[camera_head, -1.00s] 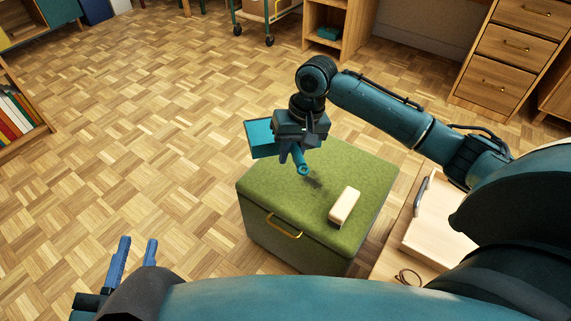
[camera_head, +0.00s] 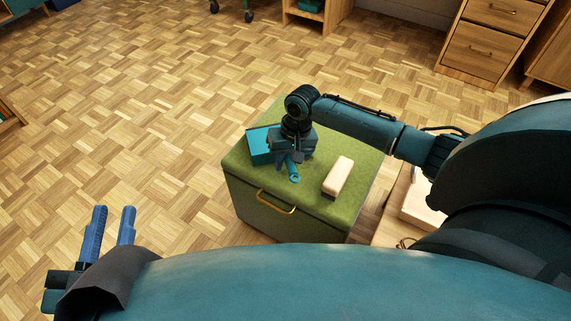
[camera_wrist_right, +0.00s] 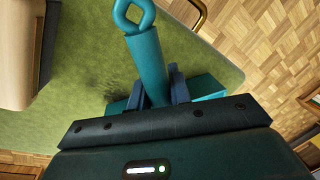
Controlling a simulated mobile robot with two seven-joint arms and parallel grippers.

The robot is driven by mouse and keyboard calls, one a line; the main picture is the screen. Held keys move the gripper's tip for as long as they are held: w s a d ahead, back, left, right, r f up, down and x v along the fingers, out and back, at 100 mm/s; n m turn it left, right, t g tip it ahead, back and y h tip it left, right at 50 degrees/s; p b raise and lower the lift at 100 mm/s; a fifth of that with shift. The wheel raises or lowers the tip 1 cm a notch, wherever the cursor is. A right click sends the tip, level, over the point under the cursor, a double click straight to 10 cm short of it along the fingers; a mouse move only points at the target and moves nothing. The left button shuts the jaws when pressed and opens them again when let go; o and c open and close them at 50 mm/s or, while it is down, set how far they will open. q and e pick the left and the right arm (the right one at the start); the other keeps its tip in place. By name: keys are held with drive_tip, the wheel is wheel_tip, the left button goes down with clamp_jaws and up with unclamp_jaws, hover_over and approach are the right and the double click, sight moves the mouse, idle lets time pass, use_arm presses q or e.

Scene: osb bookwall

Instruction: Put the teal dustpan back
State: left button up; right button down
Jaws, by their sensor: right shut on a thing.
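The teal dustpan (camera_head: 260,147) is in my right gripper (camera_head: 288,160), low at the green ottoman's top (camera_head: 240,178). In the right wrist view the gripper (camera_wrist_right: 165,88) is shut on the dustpan's handle (camera_wrist_right: 147,62), whose looped end points away from the wrist, over the green top. Part of the pan is hidden behind the gripper. I cannot tell whether the pan touches the top. My left gripper (camera_head: 110,226) is open and empty at the lower left, over the floor.
A brush with a pale wooden back (camera_head: 338,177) lies on the ottoman, right of the dustpan. The ottoman has a brass handle (camera_head: 276,201) in front. A wooden drawer cabinet (camera_head: 487,45) stands at the upper right. The parquet floor at left is clear.

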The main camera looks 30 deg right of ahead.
use_arm(q)
drive_tip(key=shift+r, duration=0.45)
use_arm(e)
drive_tip(key=c, duration=1.3)
unclamp_jaws()
drive_tip(key=shift+f, duration=0.1)
use_arm(q)
drive_tip(key=shift+f, duration=0.3)
drive_tip(key=shift+f, duration=0.1)
use_arm(e)
drive_tip(key=r+p, duration=0.1)
drive_tip(key=r, duration=0.2)
drive_tip(key=r+p, duration=0.1)
drive_tip(key=shift+d+r+p, duration=0.35)
drive_tip(key=shift+d+r, duration=0.05)
use_arm(q)
drive_tip(key=shift+s+a+m+y+p, duration=0.2)
drive_tip(key=shift+a+m+y+p, duration=0.4)
drive_tip(key=shift+p, duration=0.85)
use_arm(e)
wheel_tip(320, 180, up, 7)
drive_tip(key=d, duration=0.1)
drive_tip(key=shift+s+d+r, duration=0.15)
drive_tip(key=shift+s+d, duration=0.05)
drive_tip(key=shift+s, duration=0.1)
